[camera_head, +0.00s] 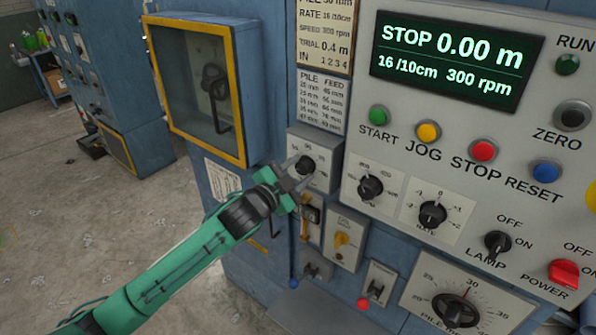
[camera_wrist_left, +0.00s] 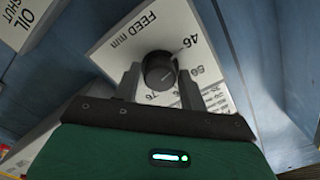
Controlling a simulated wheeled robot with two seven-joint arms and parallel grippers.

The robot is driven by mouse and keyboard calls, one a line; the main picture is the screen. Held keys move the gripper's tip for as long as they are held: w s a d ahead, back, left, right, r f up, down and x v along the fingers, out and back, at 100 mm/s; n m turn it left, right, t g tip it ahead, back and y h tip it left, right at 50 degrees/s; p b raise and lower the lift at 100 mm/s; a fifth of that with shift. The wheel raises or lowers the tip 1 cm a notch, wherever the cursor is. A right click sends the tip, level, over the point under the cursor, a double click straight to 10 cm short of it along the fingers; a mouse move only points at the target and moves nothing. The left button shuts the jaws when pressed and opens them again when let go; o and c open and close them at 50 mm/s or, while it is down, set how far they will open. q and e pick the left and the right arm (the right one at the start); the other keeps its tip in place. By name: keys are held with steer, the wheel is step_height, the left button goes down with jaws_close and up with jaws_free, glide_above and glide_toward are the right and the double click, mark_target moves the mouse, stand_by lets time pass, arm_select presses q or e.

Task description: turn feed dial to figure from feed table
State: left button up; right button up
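The feed dial (camera_head: 305,165) is a round black knob on a small light plate, left of the main panel. In the left wrist view the feed dial (camera_wrist_left: 159,71) sits under "FEED mm", with 46 the clearest figure beside it. My left gripper (camera_head: 296,177) is at the dial. In the wrist view its two fingers (camera_wrist_left: 159,80) flank the knob closely; I cannot tell whether they touch it. The feed table (camera_head: 319,101) is a pale plate headed PILE and FEED above the dial; its figures are small. A plate (camera_head: 325,30) above reads RATE 16/10cm. My right gripper is not in view.
The main panel has a display (camera_head: 455,60) reading STOP 0.00 m, several coloured buttons, and a pile dial (camera_head: 456,310) below. A yellow-framed cabinet (camera_head: 235,95) stands left of the feed dial. Floor at left is open.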

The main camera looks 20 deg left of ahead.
arm_select(q)
steer(key=c, duration=0.6)
steer(key=shift+m, duration=0.3)
steer(key=m+p, duration=0.1)
steer(key=m, duration=0.2)
steer(key=shift+r, duration=0.1)
steer(key=m+p, duration=0.2)
steer(key=m, duration=0.4)
steer(key=m+p, duration=0.2)
steer(key=m, duration=0.3)
steer(key=m+p, duration=0.2)
steer(key=m, duration=0.3)
